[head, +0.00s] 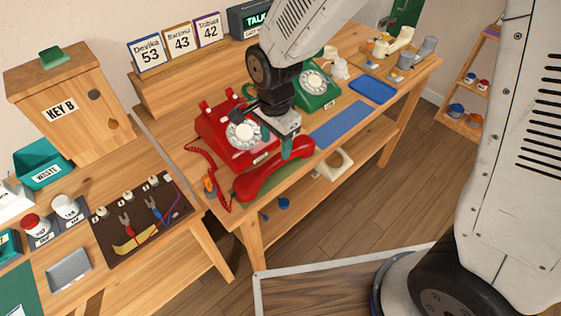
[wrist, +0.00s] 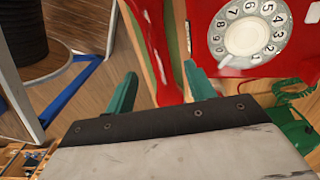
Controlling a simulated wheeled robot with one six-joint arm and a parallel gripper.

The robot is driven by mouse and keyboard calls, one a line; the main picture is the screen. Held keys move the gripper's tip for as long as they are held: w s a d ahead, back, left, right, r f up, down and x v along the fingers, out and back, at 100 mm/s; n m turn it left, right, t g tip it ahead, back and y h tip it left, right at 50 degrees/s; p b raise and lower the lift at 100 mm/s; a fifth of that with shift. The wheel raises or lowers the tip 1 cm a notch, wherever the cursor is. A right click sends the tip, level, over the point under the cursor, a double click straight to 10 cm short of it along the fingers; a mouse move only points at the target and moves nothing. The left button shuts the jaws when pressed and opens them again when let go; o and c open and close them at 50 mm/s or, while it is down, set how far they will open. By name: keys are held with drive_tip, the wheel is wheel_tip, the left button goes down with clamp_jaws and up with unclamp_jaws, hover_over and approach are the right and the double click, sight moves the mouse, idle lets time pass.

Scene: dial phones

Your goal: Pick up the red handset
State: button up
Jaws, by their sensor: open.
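The red handset (head: 273,172) lies off its phone on a green mat (head: 243,188) at the table's front edge in the head view. In the wrist view the handset (wrist: 158,50) runs up from between the fingertips. The red dial phone (head: 220,124) stands just behind it, and its dial fills the upper right of the wrist view (wrist: 250,30). My gripper (head: 276,148) is above the handset's right part, fingers pointing down. It also shows in the wrist view (wrist: 160,85), open, with teal fingertips apart on either side of the handset. I cannot tell whether they touch it.
A green phone (head: 314,88) stands behind to the right. A blue mat (head: 342,124) and blue tray (head: 373,91) lie farther right. A red coiled cord (head: 205,165) hangs by the phone's left. The left bench holds a wire board (head: 138,218).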

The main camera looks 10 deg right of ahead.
sight(276, 159)
wheel_tip(276, 159, down, 8)
drive_tip(key=shift+d+r, duration=0.1)
drive_tip(key=shift+r, duration=0.15)
clamp_jaws()
drive_tip(key=shift+r, duration=0.2)
